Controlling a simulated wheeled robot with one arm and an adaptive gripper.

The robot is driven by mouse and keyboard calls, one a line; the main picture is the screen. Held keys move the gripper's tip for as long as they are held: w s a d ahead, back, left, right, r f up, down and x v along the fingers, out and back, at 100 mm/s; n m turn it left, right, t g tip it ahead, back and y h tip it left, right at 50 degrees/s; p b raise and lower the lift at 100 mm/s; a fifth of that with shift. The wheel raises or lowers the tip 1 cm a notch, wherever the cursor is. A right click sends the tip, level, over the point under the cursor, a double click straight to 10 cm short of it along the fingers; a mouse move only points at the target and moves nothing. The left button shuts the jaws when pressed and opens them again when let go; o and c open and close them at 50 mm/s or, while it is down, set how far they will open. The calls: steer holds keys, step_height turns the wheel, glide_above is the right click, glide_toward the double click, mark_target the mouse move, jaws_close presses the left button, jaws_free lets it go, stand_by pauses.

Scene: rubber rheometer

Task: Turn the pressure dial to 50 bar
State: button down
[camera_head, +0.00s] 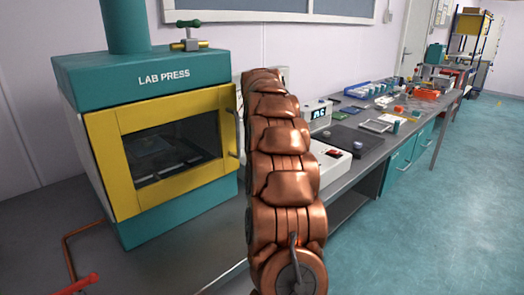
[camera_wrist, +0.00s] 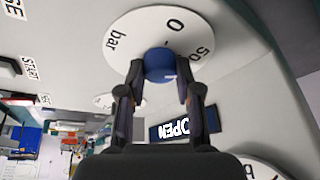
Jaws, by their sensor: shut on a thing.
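In the wrist view, the pressure dial is a white round plate (camera_wrist: 145,20) marked "bar", "0" and "50", with a blue knob (camera_wrist: 160,65) in front. My gripper (camera_wrist: 163,72) has one finger on each side of the blue knob and is shut on it. A small dark tick shows on the plate just above the knob, near the "0". A small pale mark shows on the knob's face; I cannot tell the exact setting. In the head view my copper-coloured arm hides the gripper and the dial does not show.
In the head view, the teal and yellow lab press (camera_head: 160,72) stands left of my arm; a cluttered bench (camera_head: 360,165) runs right. Floor (camera_head: 455,210) is clear.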

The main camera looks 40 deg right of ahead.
steer(key=c, duration=0.8)
jaws_free()
steer(key=shift+r, duration=0.1)
steer(key=v, duration=1.2)
